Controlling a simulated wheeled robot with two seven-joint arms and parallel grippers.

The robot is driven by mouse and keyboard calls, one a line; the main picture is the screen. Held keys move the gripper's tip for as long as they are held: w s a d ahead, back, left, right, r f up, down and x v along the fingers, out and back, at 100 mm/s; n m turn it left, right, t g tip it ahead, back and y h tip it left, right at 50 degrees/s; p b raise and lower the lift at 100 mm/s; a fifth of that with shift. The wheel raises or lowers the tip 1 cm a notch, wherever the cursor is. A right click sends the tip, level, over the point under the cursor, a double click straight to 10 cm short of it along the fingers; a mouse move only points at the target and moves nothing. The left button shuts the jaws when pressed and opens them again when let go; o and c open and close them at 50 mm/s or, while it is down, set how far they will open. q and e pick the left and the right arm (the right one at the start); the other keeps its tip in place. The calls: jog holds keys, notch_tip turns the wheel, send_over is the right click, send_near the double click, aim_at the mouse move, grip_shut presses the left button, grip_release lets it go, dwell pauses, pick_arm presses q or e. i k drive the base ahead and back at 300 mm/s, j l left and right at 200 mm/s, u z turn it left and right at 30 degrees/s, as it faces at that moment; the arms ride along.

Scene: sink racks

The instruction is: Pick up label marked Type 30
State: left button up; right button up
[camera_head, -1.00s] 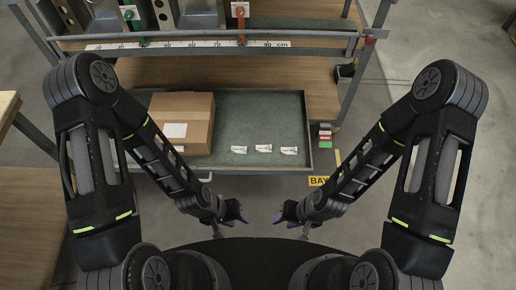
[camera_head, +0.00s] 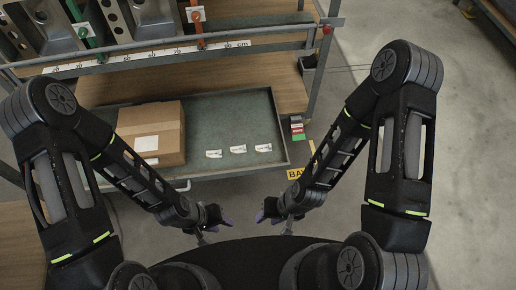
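Three small white labels lie in a row on the green-grey tray (camera_head: 230,112): a left label (camera_head: 214,154), a middle label (camera_head: 238,149) and a right label (camera_head: 263,147). Their print is too small to read, so I cannot tell which is Type 30. My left gripper (camera_head: 226,222) hangs in front of the tray, below the left label in the picture, apart from it. My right gripper (camera_head: 263,214) is beside it to the right, also apart from the labels. Both are small and dark, and their fingers' opening is unclear.
A cardboard box (camera_head: 168,118) with a blank white label fills the tray's left part. A ruler rail (camera_head: 150,57) and metal parts stand behind it. Small coloured boxes (camera_head: 297,128) are just right of the tray.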

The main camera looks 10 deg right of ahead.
aim_at(234, 150)
jog(key=i+l, duration=0.25)
jog(key=l, duration=0.2)
jog(key=i+l, duration=0.25)
jog(key=l, duration=0.2)
jog(key=i+l, duration=0.3)
jog(key=l, duration=0.15)
jog(key=i+l, duration=0.25)
jog(key=l, duration=0.2)
